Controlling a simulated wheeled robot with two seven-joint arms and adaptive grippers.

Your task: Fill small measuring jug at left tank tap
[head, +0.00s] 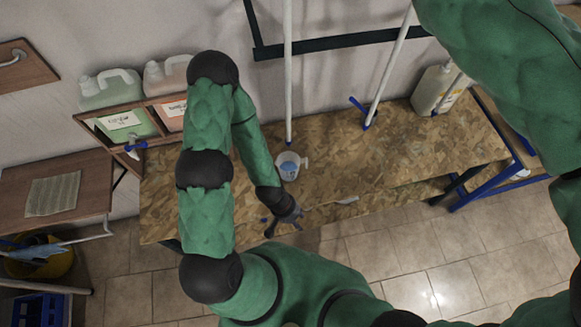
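The small measuring jug (289,166) is a pale cup with its handle on the right. It stands upright on the workbench; a light blue patch shows on it, and I cannot tell whether that is liquid. The left tank (127,125) is green with a white label and sits in the wooden rack. Its tap (136,147) has a blue part and sticks out over the bench's left end. My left gripper (283,222) is at the bench's front edge, in front of the jug and apart from it. Its dark fingers look spread and empty. My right gripper is out of view.
A second tank (171,112) with orange-pink contents stands right of the left tank, partly behind my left arm. Two white poles with blue ends stand on the workbench (400,150). A pale bottle (433,90) is at the back right. The bench's middle is mostly clear.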

